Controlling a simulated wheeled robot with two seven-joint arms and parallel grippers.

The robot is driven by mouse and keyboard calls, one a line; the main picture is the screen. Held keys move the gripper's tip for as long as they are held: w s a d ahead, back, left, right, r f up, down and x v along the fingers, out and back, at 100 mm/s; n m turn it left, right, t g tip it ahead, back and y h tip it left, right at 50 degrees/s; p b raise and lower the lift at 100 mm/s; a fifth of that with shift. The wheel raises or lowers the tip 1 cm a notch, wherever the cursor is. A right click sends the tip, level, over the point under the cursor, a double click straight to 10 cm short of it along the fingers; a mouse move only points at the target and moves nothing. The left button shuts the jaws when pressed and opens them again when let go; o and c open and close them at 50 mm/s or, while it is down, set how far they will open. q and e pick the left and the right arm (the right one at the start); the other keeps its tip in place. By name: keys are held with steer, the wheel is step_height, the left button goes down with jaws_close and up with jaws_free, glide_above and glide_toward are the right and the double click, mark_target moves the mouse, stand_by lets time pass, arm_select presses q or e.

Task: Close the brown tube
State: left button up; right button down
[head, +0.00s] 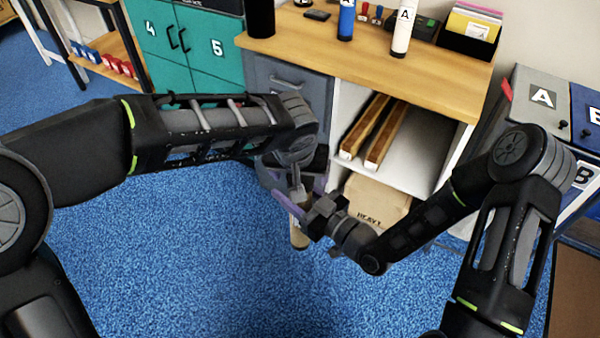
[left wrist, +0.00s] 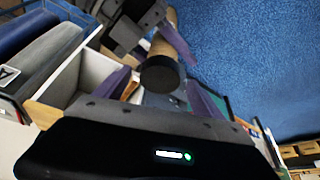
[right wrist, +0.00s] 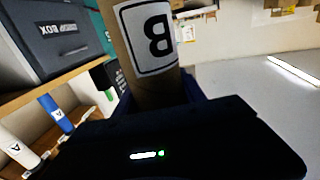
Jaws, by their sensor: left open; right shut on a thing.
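The brown tube (head: 299,236) hangs roughly upright in front of the desk. My right gripper (head: 308,222) is shut on its body. In the right wrist view the tube (right wrist: 150,45) bears a white label with a "B". In the left wrist view a dark cap (left wrist: 160,76) covers the near end of the tube (left wrist: 166,38). Whether it is fully seated I cannot tell. My left gripper (left wrist: 159,80) is open, with its purple fingers on either side of the cap. In the head view my left arm partly hides this end.
The wooden desk (head: 420,75) holds a blue tube (head: 346,20), a white tube (head: 403,30) and a black file box (head: 470,30). Teal lockers (head: 195,45) stand at the back left. The blue carpet (head: 180,250) is clear.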

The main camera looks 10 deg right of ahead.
arm_select(q)
steer(key=v, duration=1.1)
steer(key=shift+s+r, duration=0.25)
steer(key=shift+r, duration=0.1)
